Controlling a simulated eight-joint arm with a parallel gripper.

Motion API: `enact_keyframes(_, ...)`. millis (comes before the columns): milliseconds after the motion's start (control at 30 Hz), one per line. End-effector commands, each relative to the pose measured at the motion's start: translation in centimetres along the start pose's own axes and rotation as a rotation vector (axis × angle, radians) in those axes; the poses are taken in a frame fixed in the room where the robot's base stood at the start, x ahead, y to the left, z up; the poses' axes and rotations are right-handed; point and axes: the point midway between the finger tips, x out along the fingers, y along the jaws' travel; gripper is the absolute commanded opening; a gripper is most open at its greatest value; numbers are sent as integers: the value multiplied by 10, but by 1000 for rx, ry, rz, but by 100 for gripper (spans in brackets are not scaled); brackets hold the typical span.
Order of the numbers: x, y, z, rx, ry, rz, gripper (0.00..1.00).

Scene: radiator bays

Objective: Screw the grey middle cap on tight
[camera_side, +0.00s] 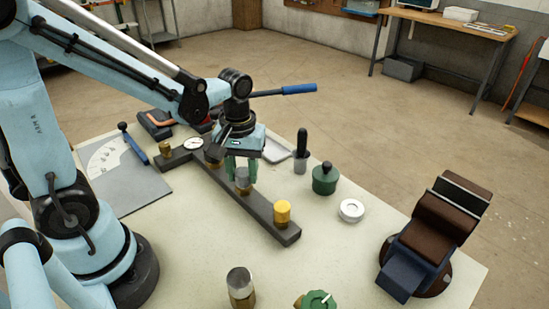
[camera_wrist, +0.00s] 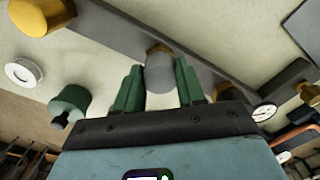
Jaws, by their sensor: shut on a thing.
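The grey middle cap (camera_side: 243,177) sits over a brass neck on the dark bar (camera_side: 262,214). The cap also shows in the wrist view (camera_wrist: 159,74), with a little brass visible at its far end. My gripper (camera_side: 241,170) points down over the bar, its green fingers on either side of the cap. In the wrist view my gripper (camera_wrist: 160,78) is shut on the grey cap. I cannot tell how far the cap is down on the neck, since the fingers partly hide it.
A dial gauge (camera_side: 193,143) lies farther along. A green pot (camera_side: 324,179), white ring (camera_side: 351,210) and brown vise-like block (camera_side: 436,235) stand to the right.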

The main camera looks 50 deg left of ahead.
Motion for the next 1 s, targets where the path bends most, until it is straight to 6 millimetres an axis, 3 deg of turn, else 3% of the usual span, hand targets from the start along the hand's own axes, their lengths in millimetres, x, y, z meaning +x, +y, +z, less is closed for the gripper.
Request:
enact_keyframes(600,0,0,0,754,1,2,0)
enact_keyframes(933,0,0,0,801,1,2,0)
enact_keyframes(967,0,0,0,801,1,2,43)
enact_keyframes(1000,0,0,0,801,1,2,50)
